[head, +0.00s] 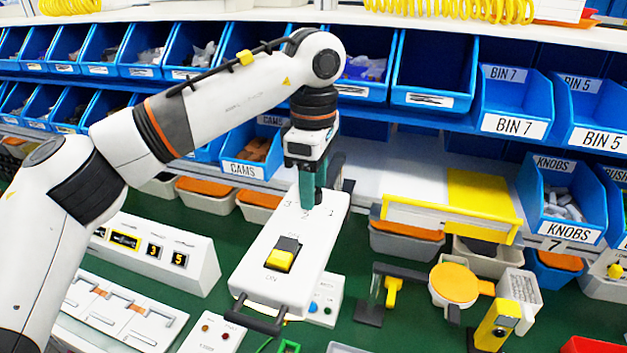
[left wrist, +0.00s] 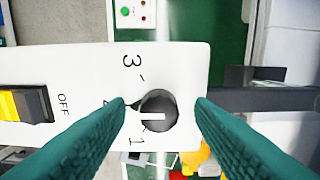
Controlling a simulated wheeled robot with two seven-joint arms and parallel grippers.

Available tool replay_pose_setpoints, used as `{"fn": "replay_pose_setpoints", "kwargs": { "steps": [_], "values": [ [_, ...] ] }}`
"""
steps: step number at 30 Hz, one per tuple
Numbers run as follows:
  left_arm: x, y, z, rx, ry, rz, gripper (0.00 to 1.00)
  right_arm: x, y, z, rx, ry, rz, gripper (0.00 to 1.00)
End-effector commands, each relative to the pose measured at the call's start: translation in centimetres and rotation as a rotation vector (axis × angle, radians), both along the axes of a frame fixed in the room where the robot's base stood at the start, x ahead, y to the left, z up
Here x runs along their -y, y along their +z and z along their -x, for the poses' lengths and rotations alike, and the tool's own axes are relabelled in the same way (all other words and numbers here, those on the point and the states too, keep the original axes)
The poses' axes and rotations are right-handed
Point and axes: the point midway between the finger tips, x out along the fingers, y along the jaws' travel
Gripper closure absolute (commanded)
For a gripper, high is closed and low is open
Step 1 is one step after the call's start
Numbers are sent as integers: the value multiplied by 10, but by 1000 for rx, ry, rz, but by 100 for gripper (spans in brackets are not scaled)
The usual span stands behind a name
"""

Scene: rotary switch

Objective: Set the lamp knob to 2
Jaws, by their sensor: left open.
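The white switch box (head: 293,240) lies on the green bench with the numbers 3, 2 and 1 at its far end. In the left wrist view the dark round lamp knob (left wrist: 160,106) has a white line across it. A dark pointed part sticks out left towards the 2, which is mostly hidden by a finger. My left gripper (head: 312,198) is open over the far end and hides the knob in the head view. In the wrist view its green fingers (left wrist: 160,112) stand on either side of the knob, with gaps. My right gripper is not in view.
A yellow and black OFF/ON rocker (head: 283,254) sits on the same box, with a dark handle at each end. A white display unit (head: 160,252) stands to the left. A fixture with an orange disc (head: 453,284) stands to the right. Blue bins line the back.

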Motion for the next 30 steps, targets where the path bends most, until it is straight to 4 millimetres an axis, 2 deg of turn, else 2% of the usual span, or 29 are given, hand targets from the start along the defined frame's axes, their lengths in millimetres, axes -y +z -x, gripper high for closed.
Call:
{"fn": "replay_pose_setpoints", "kwargs": {
  "steps": [5,14,19,24,30],
  "values": [
    [0,11,-1,2,1,0,51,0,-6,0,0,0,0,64],
    [1,73,0,4,2,1,51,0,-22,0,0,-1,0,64],
    [0,106,0,3,2,0,51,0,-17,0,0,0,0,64],
    [-1,119,0,2,1,0,51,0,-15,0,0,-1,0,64],
    [0,120,0,1,1,1,51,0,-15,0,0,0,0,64]
  ]
}}
